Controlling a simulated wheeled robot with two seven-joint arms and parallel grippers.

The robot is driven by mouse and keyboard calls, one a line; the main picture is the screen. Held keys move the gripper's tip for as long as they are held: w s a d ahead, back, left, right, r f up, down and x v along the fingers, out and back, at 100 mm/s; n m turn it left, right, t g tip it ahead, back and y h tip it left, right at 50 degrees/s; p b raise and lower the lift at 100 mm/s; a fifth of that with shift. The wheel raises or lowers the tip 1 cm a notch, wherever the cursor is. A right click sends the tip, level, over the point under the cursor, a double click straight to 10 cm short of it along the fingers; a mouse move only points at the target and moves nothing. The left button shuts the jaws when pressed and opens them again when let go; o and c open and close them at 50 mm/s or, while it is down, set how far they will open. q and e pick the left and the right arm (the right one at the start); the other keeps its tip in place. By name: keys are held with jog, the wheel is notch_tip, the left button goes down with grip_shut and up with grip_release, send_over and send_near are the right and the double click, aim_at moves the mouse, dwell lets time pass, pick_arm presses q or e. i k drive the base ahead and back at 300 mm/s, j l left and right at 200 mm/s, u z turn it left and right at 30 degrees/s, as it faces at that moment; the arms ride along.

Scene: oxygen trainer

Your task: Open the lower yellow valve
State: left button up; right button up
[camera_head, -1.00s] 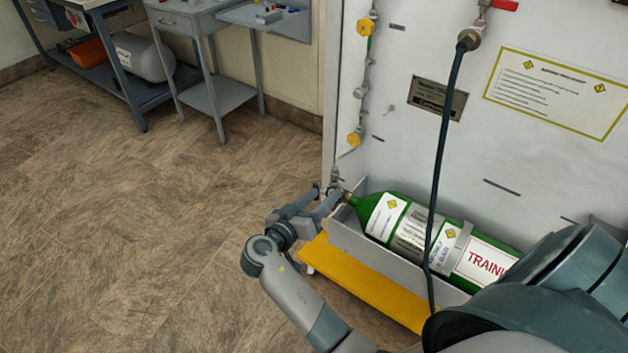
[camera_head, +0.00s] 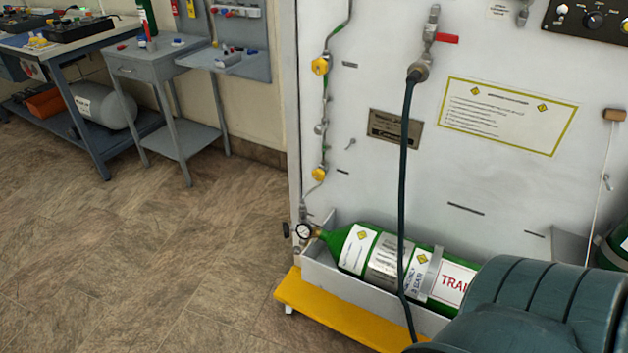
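The lower yellow valve (camera_head: 319,174) sits on the thin pipe along the left edge of the white panel. The upper yellow valve (camera_head: 320,66) is above it on the same pipe. Below, the green cylinder (camera_head: 333,240) lies in a grey tray, with a round gauge (camera_head: 303,231) and a dark knob (camera_head: 286,230) at its neck. Neither gripper shows. A dark teal part of my own arm fills the lower right corner and covers the cylinder's right end.
A yellow step (camera_head: 300,296) juts out below the grey tray (camera_head: 316,271). A dark hose (camera_head: 404,190) hangs down in front of the panel (camera_head: 390,90) and cylinder. Grey carts and a workbench (camera_head: 70,120) stand at the back left. The floor left of the panel is clear.

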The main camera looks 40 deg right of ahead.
aim_at(318, 175)
jog(key=z, duration=0.35)
jog(key=i+j+z, duration=0.1)
jog(key=j+z, duration=0.9)
jog(key=j, duration=1.65)
